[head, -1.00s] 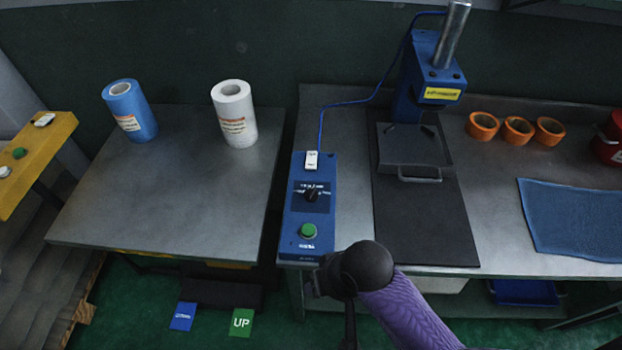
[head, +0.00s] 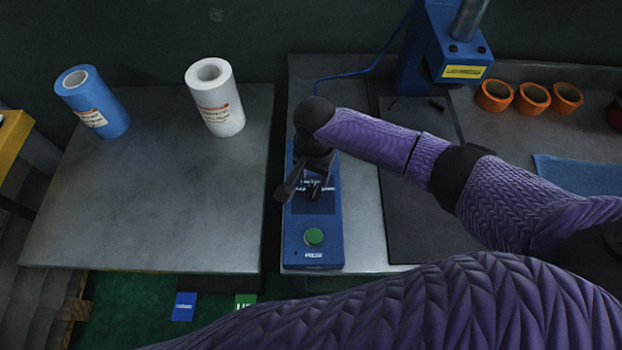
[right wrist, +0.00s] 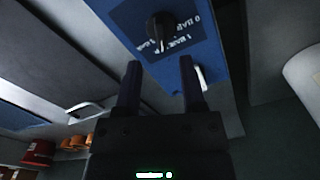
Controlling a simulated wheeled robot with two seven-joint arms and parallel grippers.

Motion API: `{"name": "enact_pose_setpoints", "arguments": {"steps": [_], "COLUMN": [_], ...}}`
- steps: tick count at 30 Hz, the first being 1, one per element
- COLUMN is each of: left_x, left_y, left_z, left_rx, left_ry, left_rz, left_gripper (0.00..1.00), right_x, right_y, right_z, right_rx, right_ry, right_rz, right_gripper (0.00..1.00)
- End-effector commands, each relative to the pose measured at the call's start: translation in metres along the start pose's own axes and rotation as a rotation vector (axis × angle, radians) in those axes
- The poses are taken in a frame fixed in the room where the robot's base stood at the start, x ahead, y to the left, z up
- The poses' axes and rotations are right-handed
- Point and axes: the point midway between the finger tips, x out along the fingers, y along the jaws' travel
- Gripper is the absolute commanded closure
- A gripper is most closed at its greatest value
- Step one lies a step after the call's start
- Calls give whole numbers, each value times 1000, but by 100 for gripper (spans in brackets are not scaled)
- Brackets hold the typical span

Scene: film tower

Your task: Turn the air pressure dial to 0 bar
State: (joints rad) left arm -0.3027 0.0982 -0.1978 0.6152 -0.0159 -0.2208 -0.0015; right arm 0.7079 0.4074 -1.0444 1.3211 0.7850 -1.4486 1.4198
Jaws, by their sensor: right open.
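The air pressure dial is a black knob (right wrist: 160,27) on a dark label plate with white "BAR" lettering in the right wrist view. In the head view the dial (head: 314,188) shows just beside my right gripper's fingers. It sits on a blue control box (head: 296,246) with a green button (head: 314,236) below it. My right gripper (head: 297,194) is open above the box, its fingers pointing down near the dial. In the right wrist view the open fingers (right wrist: 159,72) are apart and empty, with the dial beyond their tips. My left gripper is not in view.
A white roll (head: 215,97) and a blue roll (head: 92,101) stand on the left table (head: 150,200).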

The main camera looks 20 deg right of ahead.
Motion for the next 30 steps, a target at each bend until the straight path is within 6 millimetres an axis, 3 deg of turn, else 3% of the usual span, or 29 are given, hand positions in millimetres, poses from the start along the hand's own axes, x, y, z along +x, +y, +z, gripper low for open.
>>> {"name": "enact_pose_setpoints", "arguments": {"steps": [1,6,17,24,30], "left_x": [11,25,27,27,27], "left_y": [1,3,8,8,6], "left_z": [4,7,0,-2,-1], "left_rx": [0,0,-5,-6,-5], "left_ry": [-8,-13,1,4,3], "left_rz": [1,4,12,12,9], "left_gripper": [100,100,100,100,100], "right_x": [18,50,57,57,57], "right_y": [0,0,-1,-1,-1], "right_z": [0,0,0,0,0], "right_rx": [0,-2,-4,-4,-4], "right_ry": [-1,-1,0,0,0], "right_rz": [2,0,-3,-2,-2], "right_gripper": [49,49,49,97,100]}}
